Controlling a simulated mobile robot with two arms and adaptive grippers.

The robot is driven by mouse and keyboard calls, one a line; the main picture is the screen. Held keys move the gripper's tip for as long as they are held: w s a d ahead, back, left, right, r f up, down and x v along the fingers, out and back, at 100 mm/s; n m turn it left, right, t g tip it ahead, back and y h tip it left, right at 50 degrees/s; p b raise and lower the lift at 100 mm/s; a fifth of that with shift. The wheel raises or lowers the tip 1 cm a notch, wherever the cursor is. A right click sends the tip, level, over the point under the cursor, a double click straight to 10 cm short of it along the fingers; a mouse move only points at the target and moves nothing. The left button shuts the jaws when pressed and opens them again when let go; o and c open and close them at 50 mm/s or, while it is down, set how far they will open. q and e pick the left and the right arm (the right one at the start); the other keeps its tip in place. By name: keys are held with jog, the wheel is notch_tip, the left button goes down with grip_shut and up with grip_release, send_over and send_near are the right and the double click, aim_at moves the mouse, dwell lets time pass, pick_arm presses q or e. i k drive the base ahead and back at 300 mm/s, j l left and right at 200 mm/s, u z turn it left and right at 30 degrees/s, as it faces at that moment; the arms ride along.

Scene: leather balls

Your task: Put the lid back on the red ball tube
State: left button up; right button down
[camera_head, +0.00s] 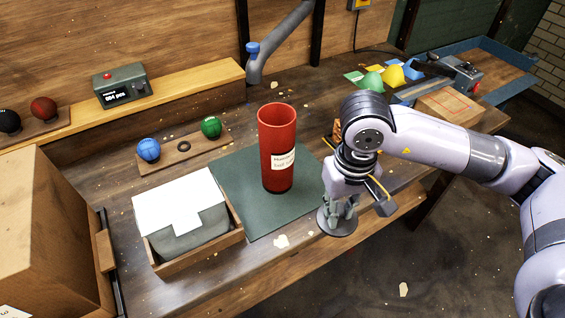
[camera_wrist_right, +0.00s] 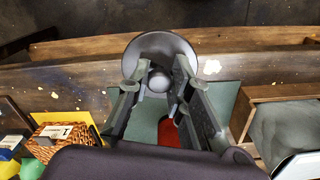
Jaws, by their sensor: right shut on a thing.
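The red tube (camera_head: 277,150) stands upright and open-topped on the dark green mat (camera_head: 235,190), with a white label on its side. My right gripper (camera_head: 342,212) is to the right of the tube, near the table's front edge. It is shut on the grey round lid (camera_head: 336,224), gripping a small knob at its middle. In the right wrist view, the lid (camera_wrist_right: 160,52) shows between the fingers (camera_wrist_right: 155,85), and part of the red tube (camera_wrist_right: 168,132) shows below, partly hidden by the gripper. My left gripper is not in view.
Blue and green balls (camera_head: 148,149) sit on a wooden rack behind. A large cardboard box (camera_head: 45,240) is at far left.

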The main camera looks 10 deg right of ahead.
aim_at(277, 121)
jog(key=k+l+u, duration=0.2)
jog(key=l, duration=0.2)
jog(key=l+u, duration=0.2)
jog(key=l, duration=0.2)
jog(key=k+l+u, duration=0.2)
jog(key=k+l, duration=0.05)
jog(key=l, duration=0.1)
